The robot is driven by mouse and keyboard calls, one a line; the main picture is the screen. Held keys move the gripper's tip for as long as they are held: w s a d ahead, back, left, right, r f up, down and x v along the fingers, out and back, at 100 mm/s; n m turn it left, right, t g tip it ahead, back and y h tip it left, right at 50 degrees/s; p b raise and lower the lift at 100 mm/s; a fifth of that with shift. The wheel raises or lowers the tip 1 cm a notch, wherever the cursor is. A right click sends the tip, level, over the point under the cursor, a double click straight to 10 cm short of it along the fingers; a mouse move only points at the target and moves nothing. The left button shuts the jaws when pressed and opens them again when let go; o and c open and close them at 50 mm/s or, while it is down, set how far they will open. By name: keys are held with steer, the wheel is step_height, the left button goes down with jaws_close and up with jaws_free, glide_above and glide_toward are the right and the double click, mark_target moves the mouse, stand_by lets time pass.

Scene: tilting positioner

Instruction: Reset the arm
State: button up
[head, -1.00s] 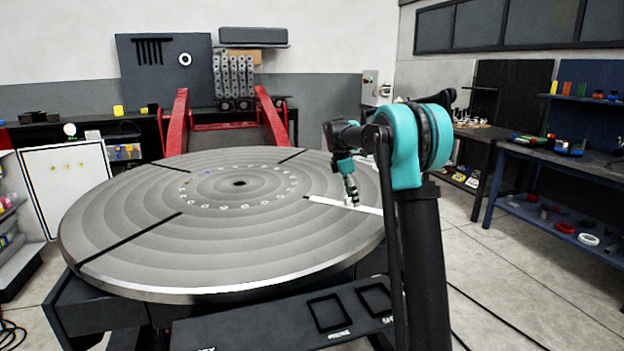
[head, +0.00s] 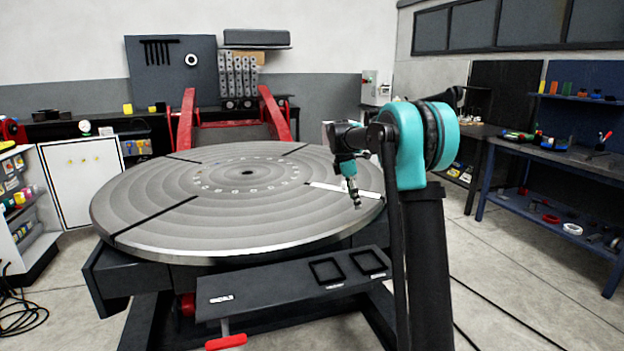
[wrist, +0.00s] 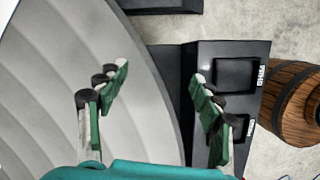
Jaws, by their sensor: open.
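My arm stands at the right of the head view, with its teal joint up high and the forearm bent toward the round table. My gripper (head: 357,206) hangs near the right rim of the grey round positioner table (head: 150,235), pointing down. In the wrist view my gripper (wrist: 155,85) has its two green and grey fingers spread wide apart. Nothing is between them. The table (wrist: 70,30) lies under the left finger, and the dark shelf (wrist: 188,60) with square recesses lies under the right finger.
The dark shelf (head: 290,290) is fixed at the table's front, with a red handle (head: 226,342) below it. A pale strip (head: 340,189) lies in a table slot near my gripper. A wooden barrel (wrist: 295,100) stands beside the shelf. A blue workbench (head: 560,205) is at the right.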

steer(key=s+d+f+m, duration=0.1)
steer(key=s+f+m, duration=0.1)
steer(key=s, duration=0.4)
steer(key=s+d+f+m+t+y, duration=0.1)
steer(key=s+f+m, duration=0.1)
steer(key=s, duration=0.4)
steer(key=s+d+f+m, duration=0.1)
steer(key=s+f+m, duration=0.1)
steer(key=s+m, duration=0.2)
steer(key=shift+s+d+m+t+y, duration=0.2)
steer(key=shift+s+m+t+y, duration=0.15)
steer(key=shift+s, duration=0.7)
steer(key=s+f+m+t, duration=0.1)
steer(key=s+f+m, duration=0.4)
steer(key=s, duration=0.6)
steer(key=s+f+m+t+y, duration=0.1)
steer(key=s+f+m, duration=0.4)
steer(key=s, duration=0.6)
step_height(320, 180, down, 2)
steer(key=shift+s+d+f, duration=0.15)
steer(key=shift+s+d, duration=0.1)
steer(key=shift+s, duration=0.15)
steer(key=shift+c, duration=0.3)
